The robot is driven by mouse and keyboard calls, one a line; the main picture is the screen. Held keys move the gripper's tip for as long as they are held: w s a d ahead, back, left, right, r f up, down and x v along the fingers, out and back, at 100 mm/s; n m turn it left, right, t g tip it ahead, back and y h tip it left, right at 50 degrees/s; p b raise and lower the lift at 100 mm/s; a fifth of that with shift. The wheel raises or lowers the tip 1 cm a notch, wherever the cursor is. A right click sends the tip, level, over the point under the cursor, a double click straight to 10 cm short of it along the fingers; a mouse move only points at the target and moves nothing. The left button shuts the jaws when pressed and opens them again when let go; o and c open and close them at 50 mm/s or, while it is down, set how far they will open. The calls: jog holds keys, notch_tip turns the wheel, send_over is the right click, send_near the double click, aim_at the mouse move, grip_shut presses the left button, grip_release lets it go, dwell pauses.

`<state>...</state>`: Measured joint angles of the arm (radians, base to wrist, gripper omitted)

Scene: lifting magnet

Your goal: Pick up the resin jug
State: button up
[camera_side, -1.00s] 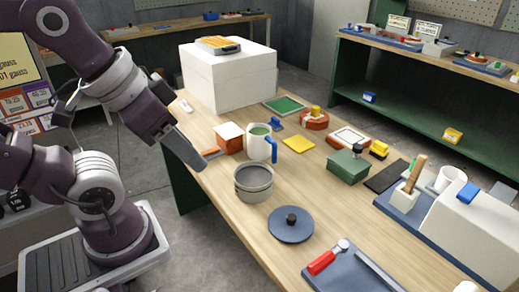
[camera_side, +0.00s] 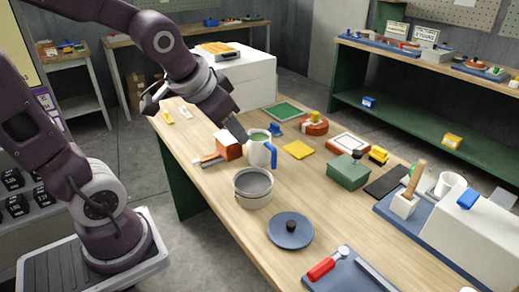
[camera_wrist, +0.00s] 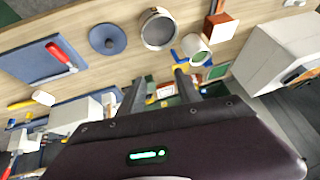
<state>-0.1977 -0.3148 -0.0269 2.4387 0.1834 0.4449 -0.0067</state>
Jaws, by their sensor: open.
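The resin jug appears to be the white jug (camera_side: 259,155) with green contents and a blue handle, standing upright on the wooden table. The wrist view also shows the jug (camera_wrist: 196,50), beyond the fingertips, with its blue handle toward the left. My gripper (camera_side: 240,131) is above the table, just up and left of the jug in the side view. In the wrist view its two fingers (camera_wrist: 158,86) are spread apart with nothing held between them. I cannot tell whether a finger touches the jug.
An orange-red block (camera_side: 229,148) stands close left of the jug. A grey metal pot (camera_side: 254,200) stands in front of it, and a blue lid (camera_side: 290,231) lies farther forward. A yellow square (camera_side: 299,149) lies to its right. A large white box (camera_side: 250,82) stands behind.

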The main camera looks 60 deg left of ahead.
send_near(274, 161)
jog(key=a+f, duration=0.1)
jog(key=f+t+h, duration=0.1)
jog(key=f, duration=0.1)
jog(key=a+f+t+h, duration=0.1)
jog(key=shift+w+a+f, duration=0.15)
jog(key=shift+w+a, duration=0.1)
jog(key=shift+a, duration=0.05)
jog(key=shift+t, duration=0.3)
jog(key=x, duration=0.7)
jog(key=shift+w+d+f, duration=0.1)
jog(key=shift+w, duration=0.05)
grip_shut()
